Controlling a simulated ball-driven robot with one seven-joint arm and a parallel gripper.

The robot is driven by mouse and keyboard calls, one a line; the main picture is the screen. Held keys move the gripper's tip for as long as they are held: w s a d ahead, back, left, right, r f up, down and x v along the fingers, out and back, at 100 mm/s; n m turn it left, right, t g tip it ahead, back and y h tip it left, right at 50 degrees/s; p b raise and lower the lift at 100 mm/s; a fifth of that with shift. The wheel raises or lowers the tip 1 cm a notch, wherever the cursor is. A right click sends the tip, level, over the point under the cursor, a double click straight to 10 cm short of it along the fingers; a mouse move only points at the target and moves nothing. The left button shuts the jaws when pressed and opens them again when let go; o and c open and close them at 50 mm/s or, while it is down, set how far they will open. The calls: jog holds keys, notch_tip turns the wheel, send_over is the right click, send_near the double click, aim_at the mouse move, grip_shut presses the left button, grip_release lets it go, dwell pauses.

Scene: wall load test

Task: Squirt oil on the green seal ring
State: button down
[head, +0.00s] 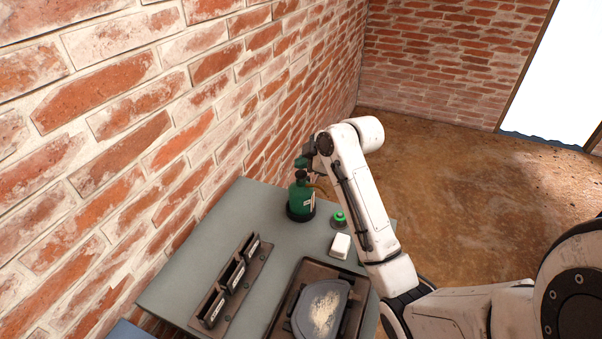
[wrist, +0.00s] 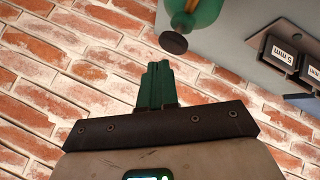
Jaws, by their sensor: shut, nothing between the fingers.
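A green oil bottle (head: 301,199) with a dark base and a pale label stands upright at the back of the grey table. In the wrist view part of the green bottle (wrist: 203,18) and its round dark cap (wrist: 173,42) show just beyond my fingertips. My gripper (head: 302,163) is above the bottle's top. In the wrist view its green fingers (wrist: 157,68) are together, with nothing between them. A green ring (head: 340,216) sits on a small round stand to the right of the bottle, apart from my gripper.
A white block (head: 340,245) lies in front of the ring. A rack with labelled slots (head: 212,308) runs along the table's left side. A dark tray (head: 283,312) holds a grey piece with pale grains. The brick wall (head: 130,130) is close on the left.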

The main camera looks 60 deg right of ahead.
aim_at(304, 175)
jog(key=shift+f, duration=0.15)
dwell(0.5)
jog(key=shift+f, duration=0.25)
jog(key=shift+f+b, duration=0.8)
jog(key=shift+f, duration=0.2)
dwell(1.1)
jog(key=shift+r, duration=0.15)
jog(key=shift+r+p, duration=1.2)
jog(key=shift+r, duration=0.1)
notch_tip(304, 175, up, 5)
jog(key=p, duration=0.4)
dwell(0.8)
